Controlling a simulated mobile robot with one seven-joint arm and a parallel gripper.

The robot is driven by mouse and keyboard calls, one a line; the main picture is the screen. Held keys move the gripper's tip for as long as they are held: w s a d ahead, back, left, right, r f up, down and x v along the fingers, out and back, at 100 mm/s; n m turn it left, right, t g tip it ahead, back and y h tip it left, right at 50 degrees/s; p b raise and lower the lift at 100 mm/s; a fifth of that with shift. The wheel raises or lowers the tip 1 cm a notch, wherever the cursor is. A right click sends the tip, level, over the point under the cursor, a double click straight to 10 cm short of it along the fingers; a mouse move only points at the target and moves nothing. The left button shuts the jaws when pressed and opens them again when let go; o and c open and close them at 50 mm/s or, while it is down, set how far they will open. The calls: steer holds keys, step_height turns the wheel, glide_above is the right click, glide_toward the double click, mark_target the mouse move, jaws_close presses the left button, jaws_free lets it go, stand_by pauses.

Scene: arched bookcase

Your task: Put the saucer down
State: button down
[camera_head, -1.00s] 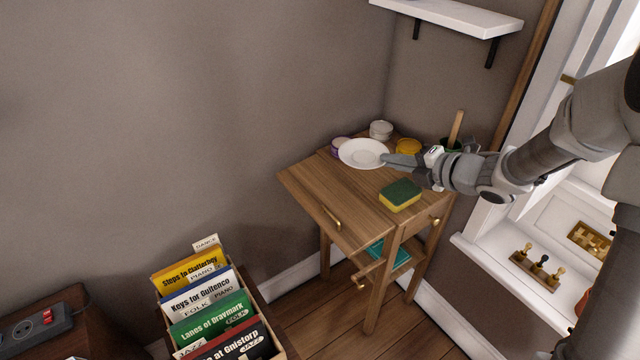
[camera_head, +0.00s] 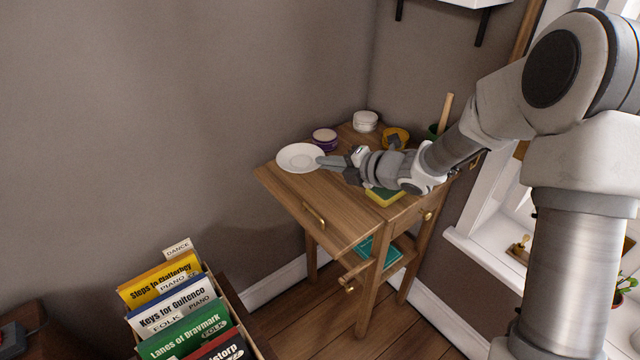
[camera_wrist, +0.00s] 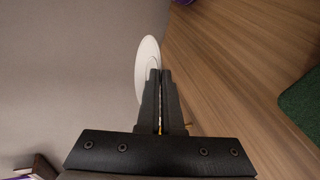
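The white saucer (camera_head: 298,157) is at the left edge of the small wooden table (camera_head: 290,190), partly out past that edge in the head view. My gripper (camera_head: 326,161) reaches in from the right and is shut on the saucer's right rim. In the wrist view the saucer (camera_wrist: 147,62) shows nearly edge-on beyond the closed fingers (camera_wrist: 160,75), with wall or floor to its left and the wooden top to its right. I cannot tell whether its underside touches the table.
A purple tin (camera_head: 324,139), a white tin (camera_head: 365,121) and a yellow tin (camera_head: 396,137) stand at the back of the table. A sponge (camera_head: 384,196) lies under my arm. The front tabletop is clear. A record crate (camera_head: 235,300) stands at lower left.

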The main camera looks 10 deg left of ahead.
mark_target(321, 187)
steer(key=shift+w+a+f, duration=0.15)
steer(key=shift+a+f, duration=0.3)
steer(key=shift+a, duration=0.35)
steer(key=shift+f+b, duration=1.05)
steer(key=shift+f, duration=0.95)
steer(key=shift+f+b, duration=0.3)
steer(key=shift+b, duration=0.1)
steer(key=shift+f+b, duration=0.3)
steer(key=shift+b, duration=0.05)
steer(key=c, duration=1.4)
jaws_free()
steer(key=shift+d, duration=0.1)
steer(key=shift+o, duration=0.2)
